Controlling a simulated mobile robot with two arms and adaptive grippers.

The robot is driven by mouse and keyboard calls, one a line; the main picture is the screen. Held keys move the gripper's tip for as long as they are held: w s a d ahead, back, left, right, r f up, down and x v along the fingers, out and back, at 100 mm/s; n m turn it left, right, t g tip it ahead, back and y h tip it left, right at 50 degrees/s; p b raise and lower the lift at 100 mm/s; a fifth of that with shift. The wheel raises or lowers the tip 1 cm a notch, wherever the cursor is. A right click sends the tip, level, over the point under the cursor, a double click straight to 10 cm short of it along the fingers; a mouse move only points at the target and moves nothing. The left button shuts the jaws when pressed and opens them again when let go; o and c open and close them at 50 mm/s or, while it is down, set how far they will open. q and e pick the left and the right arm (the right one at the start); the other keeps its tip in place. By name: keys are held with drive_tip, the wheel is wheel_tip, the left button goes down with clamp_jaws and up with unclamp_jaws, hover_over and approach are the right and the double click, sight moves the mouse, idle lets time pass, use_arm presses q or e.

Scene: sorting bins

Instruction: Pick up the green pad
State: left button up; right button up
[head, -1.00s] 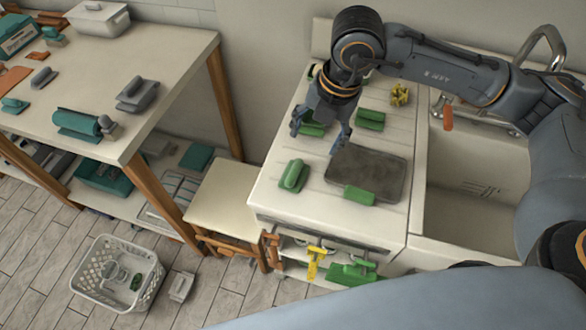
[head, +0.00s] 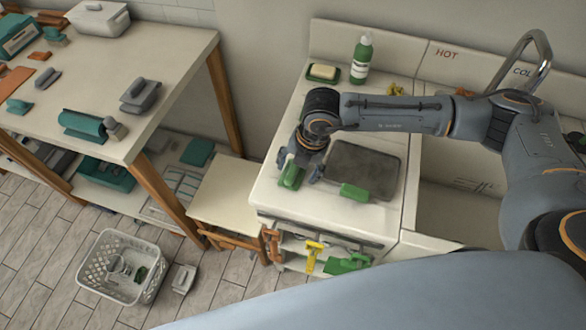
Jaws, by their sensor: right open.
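A green pad (head: 290,178) lies near the left edge of the white counter. My right gripper (head: 299,170) points down over it, open, with one finger on its left side and the other to its right. I cannot tell whether the fingers touch the pad. Another green block (head: 354,192) lies at the front edge of the dark grey tray. My left gripper is not in view.
The dark tray (head: 372,166) lies just right of the gripper. A green bottle (head: 362,58) and a soap dish (head: 323,73) stand at the back. A sink (head: 455,215) is to the right. A white basket (head: 92,270) stands on the floor.

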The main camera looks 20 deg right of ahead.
sight(295, 170)
drive_tip(key=c, duration=1.2)
drive_tip(key=shift+r, duration=0.1)
drive_tip(key=shift+r+b, duration=0.2)
drive_tip(key=shift+b, duration=0.2)
drive_tip(key=r+b, duration=0.1)
drive_tip(key=r, duration=0.1)
drive_tip(key=shift+s+a+r+b, duration=0.15)
drive_tip(key=shift+s+r+b, duration=0.05)
drive_tip(key=shift+r+b, duration=0.15)
drive_tip(key=s+a+r+b, duration=0.1)
drive_tip(key=s+r, duration=0.2)
drive_tip(key=s, duration=0.1)
drive_tip(key=s+a+r+b, duration=0.1)
drive_tip(key=s+a+r, duration=0.1)
drive_tip(key=s+r, duration=0.1)
drive_tip(key=s+a+r+b, duration=0.1)
drive_tip(key=s+r, duration=0.2)
drive_tip(key=s, duration=0.2)
drive_tip(key=shift+s+a+r+b, duration=0.3)
drive_tip(key=shift+s+a+r, duration=0.05)
drive_tip(key=shift+s, duration=0.05)
drive_tip(key=o, duration=0.5)
drive_tip(key=c, duration=0.5)
